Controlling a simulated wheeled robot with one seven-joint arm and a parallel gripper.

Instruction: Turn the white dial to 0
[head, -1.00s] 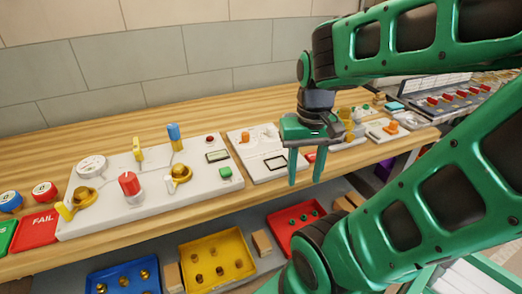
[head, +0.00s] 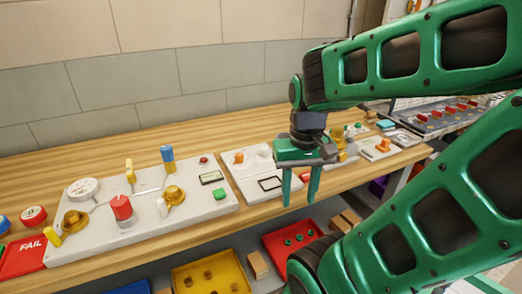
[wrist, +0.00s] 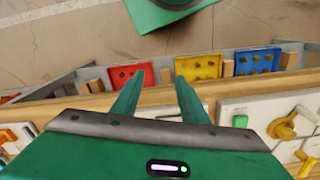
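A white panel (head: 137,221) on the wooden bench carries a round white gauge-like disc (head: 84,189), a red knob (head: 121,207) and a small white handle (head: 162,207). A second white panel (head: 236,183) to its right has a pale round part (head: 264,153) beside an orange knob (head: 239,158). I cannot tell which of these is the white dial, and no numbers are readable. My gripper (head: 300,193) is open and empty, fingers pointing down in front of the second panel. Its spread fingers also show in the wrist view (wrist: 158,85).
Brass valves (head: 75,220), a blue-topped post (head: 167,157) and a green button (head: 220,194) stand on the first panel. A red FAIL plate (head: 24,262) lies at far left. Yellow (head: 181,287) and red (head: 268,242) trays sit below the bench edge. Bare wood lies behind the panels.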

